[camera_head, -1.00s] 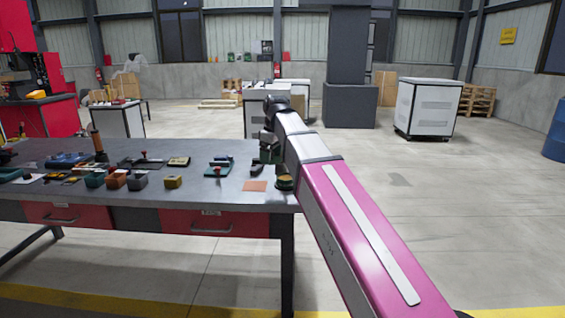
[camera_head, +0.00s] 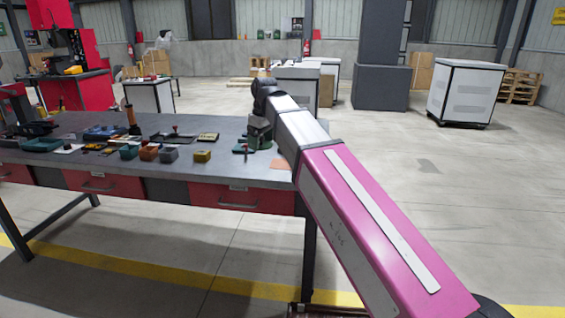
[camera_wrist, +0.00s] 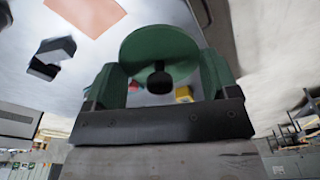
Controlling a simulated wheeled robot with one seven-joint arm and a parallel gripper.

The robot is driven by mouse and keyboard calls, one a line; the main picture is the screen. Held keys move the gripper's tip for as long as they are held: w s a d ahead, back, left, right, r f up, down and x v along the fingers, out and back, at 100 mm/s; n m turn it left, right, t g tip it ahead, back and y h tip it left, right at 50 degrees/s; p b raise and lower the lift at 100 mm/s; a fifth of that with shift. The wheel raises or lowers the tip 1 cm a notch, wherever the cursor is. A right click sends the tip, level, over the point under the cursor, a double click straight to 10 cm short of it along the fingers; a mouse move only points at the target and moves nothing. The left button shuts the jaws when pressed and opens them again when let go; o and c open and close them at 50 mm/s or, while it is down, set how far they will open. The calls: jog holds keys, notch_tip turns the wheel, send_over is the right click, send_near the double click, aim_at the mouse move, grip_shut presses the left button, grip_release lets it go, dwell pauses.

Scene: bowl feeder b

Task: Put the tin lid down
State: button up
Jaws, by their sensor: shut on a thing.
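The tin lid (camera_wrist: 160,48) is a green disc with a black knob, seen in the wrist view. My gripper (camera_wrist: 160,78) is shut on it, with a green finger on either side. In the head view my gripper (camera_head: 259,134) is over the right part of the grey workbench (camera_head: 225,170), small and dark. I cannot tell whether the lid touches the bench top. The bench's right corner is hidden behind my arm.
A dark block (camera_wrist: 55,50) shows in the wrist view. Bare bench top lies between them.

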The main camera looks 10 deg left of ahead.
aim_at(281, 164)
jog(key=w+d+f, duration=0.2)
jog(key=w, duration=0.1)
jog(key=w+d+f, duration=0.2)
jog(key=w, duration=0.1)
jog(key=w+d+f, duration=0.2)
jog(key=w, duration=0.1)
jog(key=shift+f, duration=0.25)
jog(key=shift+w+f, duration=0.1)
jog(key=shift+f, duration=2)
jog(key=shift+f, duration=0.15)
jog(key=o, duration=0.8)
jog(key=r, duration=0.4)
jog(key=d+r, duration=0.1)
jog(key=r, duration=0.7)
jog(key=shift+s+d+r, duration=0.15)
jog(key=shift+s+d, duration=0.05)
jog(key=shift+s, duration=0.1)
jog(key=shift+s, duration=0.1)
